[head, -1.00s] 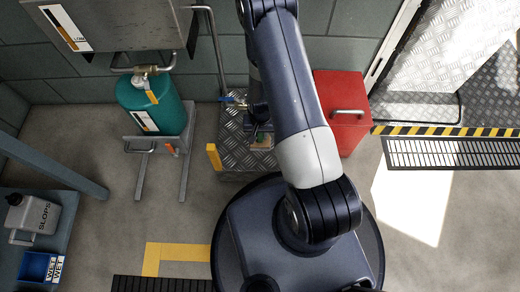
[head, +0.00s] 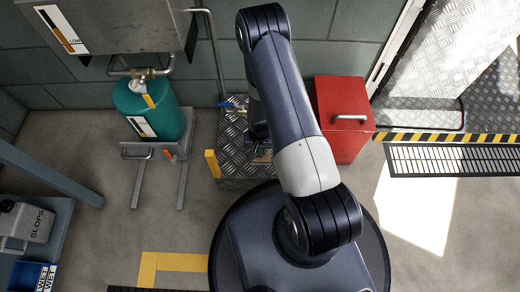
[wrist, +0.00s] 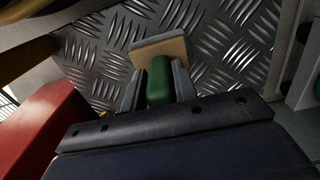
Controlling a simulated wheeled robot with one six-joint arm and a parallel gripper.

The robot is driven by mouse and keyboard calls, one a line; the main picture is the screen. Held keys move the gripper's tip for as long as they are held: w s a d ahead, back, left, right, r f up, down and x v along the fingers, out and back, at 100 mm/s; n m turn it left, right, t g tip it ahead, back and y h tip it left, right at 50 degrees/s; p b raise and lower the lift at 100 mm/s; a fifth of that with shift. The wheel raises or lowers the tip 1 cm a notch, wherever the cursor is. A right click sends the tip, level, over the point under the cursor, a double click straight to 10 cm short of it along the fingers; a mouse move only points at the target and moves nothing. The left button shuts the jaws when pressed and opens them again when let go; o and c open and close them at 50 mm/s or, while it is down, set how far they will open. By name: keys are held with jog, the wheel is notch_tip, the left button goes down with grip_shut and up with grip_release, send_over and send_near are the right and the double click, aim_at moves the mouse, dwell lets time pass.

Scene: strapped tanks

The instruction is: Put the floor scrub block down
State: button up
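The floor scrub block shows in the wrist view as a green grip (wrist: 160,82) with a tan pad (wrist: 160,50) beyond it. My gripper (wrist: 158,84) has a finger on each side of the green part and is shut on it. The block is over a grey diamond-tread plate (wrist: 213,45); I cannot tell whether it touches the plate. In the head view my arm hides most of my gripper, and a small tan part of the block (head: 263,156) shows over the tread plate (head: 232,150).
A red box (head: 342,125) stands right of the plate. A green strapped tank (head: 148,110) on a stand is to the left. A jug marked SLOPS (head: 28,225) and a blue bin (head: 30,276) are far left.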

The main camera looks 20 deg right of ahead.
jog(key=o, duration=0.4)
jog(key=shift+r, duration=0.15)
notch_tip(320, 180, up, 12)
jog(key=p, duration=0.4)
jog(key=shift+p, duration=0.35)
notch_tip(320, 180, down, 13)
jog(key=b, duration=0.5)
jog(key=shift+r, duration=0.15)
notch_tip(320, 180, up, 2)
jog(key=shift+r+p, duration=0.25)
jog(key=shift+p, duration=0.45)
jog(key=shift+r, duration=0.55)
